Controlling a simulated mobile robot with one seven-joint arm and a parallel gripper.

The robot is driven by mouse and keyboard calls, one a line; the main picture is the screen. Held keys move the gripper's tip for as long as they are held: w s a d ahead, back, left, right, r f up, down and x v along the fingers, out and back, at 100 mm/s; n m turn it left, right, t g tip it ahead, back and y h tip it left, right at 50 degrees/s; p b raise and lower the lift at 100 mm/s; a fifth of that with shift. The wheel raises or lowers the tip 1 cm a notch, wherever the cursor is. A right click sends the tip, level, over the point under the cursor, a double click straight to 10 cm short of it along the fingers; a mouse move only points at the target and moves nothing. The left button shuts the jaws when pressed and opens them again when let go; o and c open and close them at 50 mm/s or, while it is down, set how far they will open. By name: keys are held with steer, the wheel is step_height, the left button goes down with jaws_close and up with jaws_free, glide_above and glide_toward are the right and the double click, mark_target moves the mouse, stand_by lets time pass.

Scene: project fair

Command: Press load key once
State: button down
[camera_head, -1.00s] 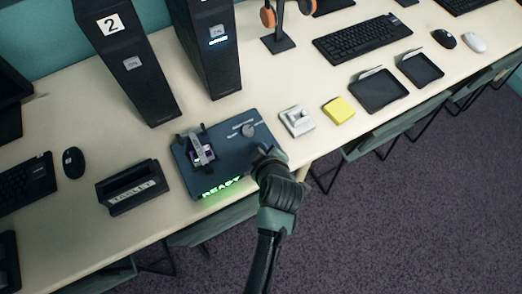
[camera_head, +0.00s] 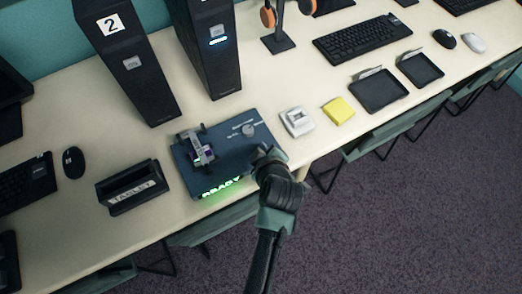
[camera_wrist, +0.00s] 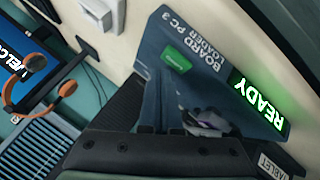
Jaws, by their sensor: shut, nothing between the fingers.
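The dark blue board loader (camera_head: 222,139) lies on the table, its front strip lit green with the word READY. It also shows in the wrist view (camera_wrist: 160,35), labelled BOARD LOADER PC 3. A green key (camera_wrist: 177,60) sits on its top face beside that label; its lettering is too small to read. In the head view I cannot make out this key. My gripper (camera_head: 262,152) is over the loader's right front corner. At the bottom of the wrist view it is shut and empty. The key is clear of it there; contact does not show.
A clamp-like fixture (camera_head: 202,150) stands on the loader's left part. A black TABLET holder (camera_head: 130,188) is to the left. Two dark towers (camera_head: 140,75) stand behind. A white switch block (camera_head: 297,121) and a yellow pad (camera_head: 339,110) lie to the right.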

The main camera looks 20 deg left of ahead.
steer(key=shift+f, duration=0.1)
steer(key=shift+f+b, duration=0.35)
steer(key=shift+f+b, duration=0.3)
steer(key=shift+f, duration=0.1)
stand_by(0.7)
steer(key=shift+r, duration=0.1)
stand_by(0.4)
steer(key=shift+r+p, duration=0.75)
step_height(320, 180, up, 5)
steer(key=p, duration=0.4)
steer(key=shift+p, duration=0.3)
stand_by(0.4)
